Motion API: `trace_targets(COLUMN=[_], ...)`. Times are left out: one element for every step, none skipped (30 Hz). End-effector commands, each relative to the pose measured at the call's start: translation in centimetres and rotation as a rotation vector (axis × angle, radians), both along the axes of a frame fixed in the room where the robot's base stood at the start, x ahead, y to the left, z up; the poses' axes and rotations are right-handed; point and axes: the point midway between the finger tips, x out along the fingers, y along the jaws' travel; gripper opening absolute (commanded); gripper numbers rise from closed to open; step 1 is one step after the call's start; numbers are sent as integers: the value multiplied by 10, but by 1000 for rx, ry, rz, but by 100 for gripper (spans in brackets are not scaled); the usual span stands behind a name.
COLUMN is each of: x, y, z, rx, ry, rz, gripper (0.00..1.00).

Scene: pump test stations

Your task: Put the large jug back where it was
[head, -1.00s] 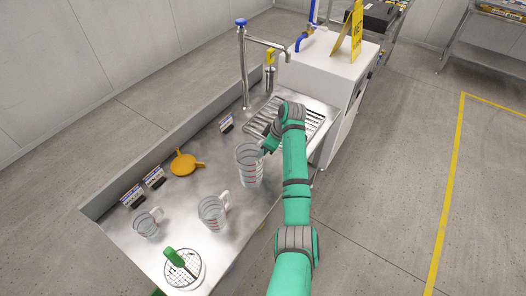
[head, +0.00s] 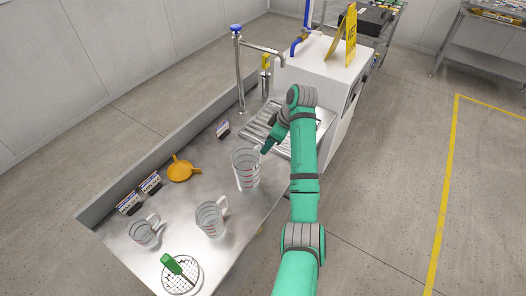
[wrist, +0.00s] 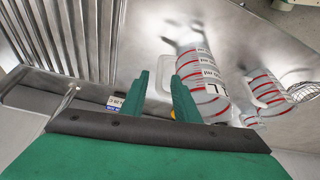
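The large jug (head: 245,171), clear with red marks, stands upright on the steel bench, just below the drain grid in the head view. It also shows in the wrist view (wrist: 206,86), with its pale handle towards my gripper. My gripper (head: 264,149) is at the jug's handle side, to its upper right. In the wrist view the two green fingers (wrist: 162,90) are apart, with the handle showing in and beyond the gap between them. I cannot tell whether a finger touches the handle.
A medium jug (head: 209,218), a small jug (head: 144,232) and a green-handled round mesh (head: 181,274) stand towards the bench's near end. A yellow funnel (head: 180,170) and label stands (head: 151,183) lie along the back. A tap (head: 238,70) rises beside the drain grid (head: 262,125).

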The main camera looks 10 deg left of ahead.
Motion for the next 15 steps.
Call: trace_targets(x=[0,0,-1,-1,-1,-1,-2,-2,-2,-2,-2,-2,-2,-2,-2], y=[-3,-5,-7,-8,-9,-10,-11,-11,-12,-12,-12,-12,-12,-12,-12], z=[8,11,16,18,21,24,26,27,28,29,29,29,29,29,29], rx=[1,0,1,1,1,1,1,0,0,0,0,0,0,0,0], ry=[-2,-1,0,0,0,0,0,0,0,0,0,1,1,1,1], rz=[-1,0,-1,-1,-1,-1,-1,-1,-1,-1,-1,-1,-1,-1,-1], gripper=[28,28,28,28,28,28,28,28,28,28,28,28,28,28,28])
